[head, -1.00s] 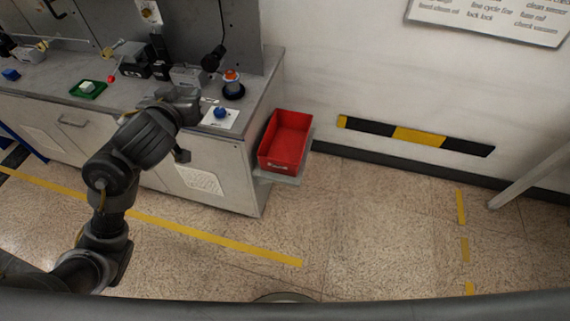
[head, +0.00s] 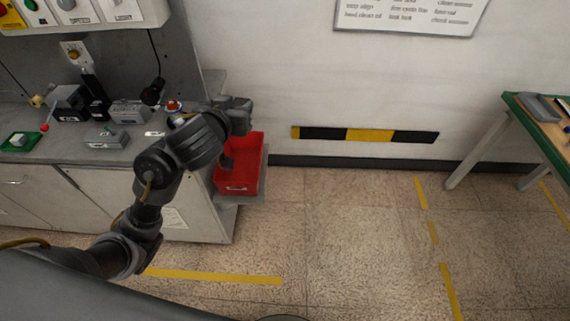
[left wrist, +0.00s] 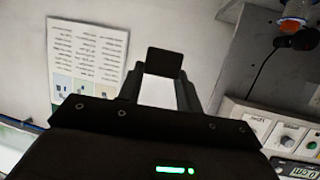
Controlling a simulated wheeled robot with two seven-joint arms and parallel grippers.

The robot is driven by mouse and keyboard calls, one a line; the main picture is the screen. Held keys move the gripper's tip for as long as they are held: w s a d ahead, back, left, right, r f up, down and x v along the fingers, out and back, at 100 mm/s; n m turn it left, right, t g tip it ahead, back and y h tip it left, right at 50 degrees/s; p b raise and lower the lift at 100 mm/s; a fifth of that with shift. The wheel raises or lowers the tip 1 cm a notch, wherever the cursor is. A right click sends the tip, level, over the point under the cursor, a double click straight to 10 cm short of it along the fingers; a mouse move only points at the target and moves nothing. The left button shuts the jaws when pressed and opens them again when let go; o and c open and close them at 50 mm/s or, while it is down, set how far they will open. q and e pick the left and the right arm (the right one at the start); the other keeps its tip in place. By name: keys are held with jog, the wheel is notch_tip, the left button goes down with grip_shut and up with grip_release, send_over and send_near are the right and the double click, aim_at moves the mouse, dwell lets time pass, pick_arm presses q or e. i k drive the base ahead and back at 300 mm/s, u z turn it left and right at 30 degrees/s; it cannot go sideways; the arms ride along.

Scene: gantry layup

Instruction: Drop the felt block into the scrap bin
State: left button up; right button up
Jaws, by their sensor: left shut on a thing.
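The red scrap bin (head: 250,176) sits on a small shelf at the right end of the bench in the head view. In the left wrist view, my left gripper's fingers are shut on a dark square piece, which I take for the felt block (left wrist: 165,62). A white patch shows between the fingers below it. The block cannot be made out in the head view. My right gripper is not in view.
The grey bench (head: 60,150) carries a green tray (head: 19,141), several grey devices and an orange-topped item (head: 173,106). A wall with a black-and-yellow strip (head: 365,134) is behind the bin. A green-edged table (head: 540,130) stands far right. The floor between is clear.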

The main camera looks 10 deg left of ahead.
aim_at(240, 171)
jog(key=z, duration=1.2)
jog(key=i, duration=3.05)
jog(key=u, duration=1.55)
jog(key=i, duration=0.15)
jog(key=u, duration=1.7)
jog(key=i, duration=0.5)
